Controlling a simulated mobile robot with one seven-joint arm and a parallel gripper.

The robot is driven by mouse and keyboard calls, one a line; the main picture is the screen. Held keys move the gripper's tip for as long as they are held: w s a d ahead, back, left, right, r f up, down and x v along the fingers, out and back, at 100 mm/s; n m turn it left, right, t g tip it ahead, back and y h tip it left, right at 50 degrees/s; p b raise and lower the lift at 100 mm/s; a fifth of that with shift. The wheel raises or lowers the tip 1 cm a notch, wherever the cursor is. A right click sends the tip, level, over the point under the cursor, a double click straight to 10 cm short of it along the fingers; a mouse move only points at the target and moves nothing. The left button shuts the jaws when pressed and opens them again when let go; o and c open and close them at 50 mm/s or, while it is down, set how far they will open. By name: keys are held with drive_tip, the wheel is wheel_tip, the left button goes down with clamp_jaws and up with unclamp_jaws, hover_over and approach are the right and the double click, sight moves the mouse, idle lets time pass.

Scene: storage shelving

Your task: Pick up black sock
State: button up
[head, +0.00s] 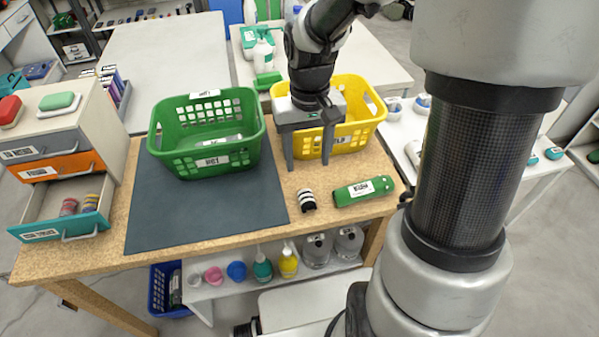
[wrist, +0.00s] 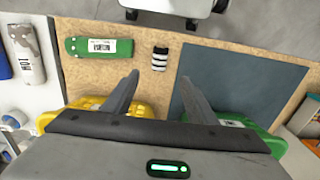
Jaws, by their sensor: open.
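The black sock (head: 307,200), rolled up with white stripes, lies on the wooden table just right of the dark mat. It also shows in the wrist view (wrist: 159,59), beyond my fingertips. My gripper (head: 309,167) is open and empty, pointing down in front of the yellow basket. In the wrist view my gripper (wrist: 160,78) has its two fingers spread apart, with the sock between and beyond their tips. The gripper is above the table and apart from the sock.
A green labelled item (head: 363,190) lies close right of the sock. The yellow basket (head: 372,117) and the green basket (head: 208,150) stand behind. The dark mat (head: 200,215) is bare in front. A drawer unit (head: 62,150) with an open drawer stands at the left.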

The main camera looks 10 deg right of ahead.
drive_tip(key=b, duration=0.2)
hover_over(308, 196)
drive_tip(key=f, duration=0.8)
drive_tip(key=shift+a+f, duration=0.2)
drive_tip(key=shift+f, duration=0.1)
wheel_tip(308, 196, down, 5)
drive_tip(key=shift+d+f+b, duration=0.15)
drive_tip(key=shift+b, duration=0.25)
drive_tip(key=c, duration=1.1)
